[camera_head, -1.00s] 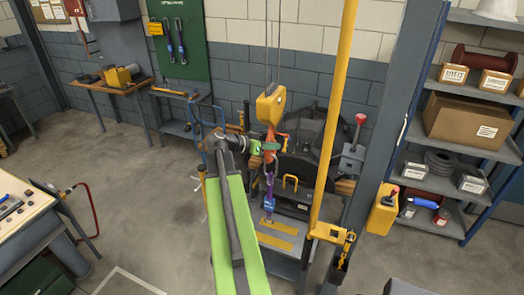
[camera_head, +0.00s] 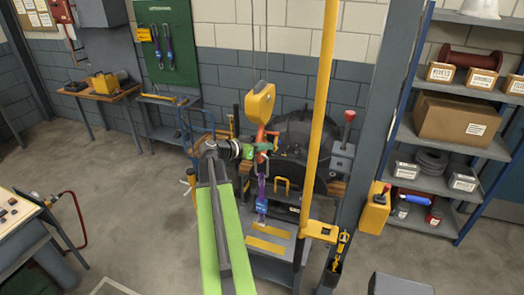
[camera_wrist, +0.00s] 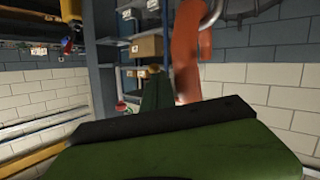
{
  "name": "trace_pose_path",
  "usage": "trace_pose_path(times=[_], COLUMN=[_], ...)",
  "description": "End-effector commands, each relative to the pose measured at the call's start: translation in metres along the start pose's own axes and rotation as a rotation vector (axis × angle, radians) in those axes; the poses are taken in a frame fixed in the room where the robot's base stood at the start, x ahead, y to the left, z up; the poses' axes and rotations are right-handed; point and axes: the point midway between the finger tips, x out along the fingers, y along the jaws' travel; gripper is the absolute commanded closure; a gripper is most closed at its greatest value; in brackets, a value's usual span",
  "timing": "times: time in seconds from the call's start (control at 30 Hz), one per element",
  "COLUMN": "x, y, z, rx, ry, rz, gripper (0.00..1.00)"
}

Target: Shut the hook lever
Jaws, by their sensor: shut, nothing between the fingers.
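The orange hook (camera_head: 263,136) hangs under a yellow hoist block (camera_head: 260,103). A purple sling with a blue part (camera_head: 261,203) hangs below it. In the wrist view the orange hook (camera_wrist: 186,45) stands large, just beyond my green fingers. My gripper (camera_head: 262,147) is shut and empty, at the hook's left side and overlapping it in the head view. I cannot tell whether it touches. The hook lever is too small and covered to make out apart from the hook, so its position is unclear.
A yellow post (camera_head: 321,120) stands right of the hook. A dark round casing (camera_head: 305,140) stands behind it, with a grey bench (camera_head: 268,240) below. Blue shelving (camera_head: 455,140) is at the right. Open floor lies to the left.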

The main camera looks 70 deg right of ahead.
Motion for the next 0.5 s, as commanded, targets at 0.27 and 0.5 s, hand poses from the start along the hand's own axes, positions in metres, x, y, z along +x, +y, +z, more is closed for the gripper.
trace_pose_path(times=[0.27, 0.5], x=[0.006, -0.017], y=[0.003, 0.009], z=[-0.003, -0.009], rx=[0.002, 0.001], ry=[-0.001, -0.001], rz=[0.008, 0.005], gripper=[1.00, 1.00])
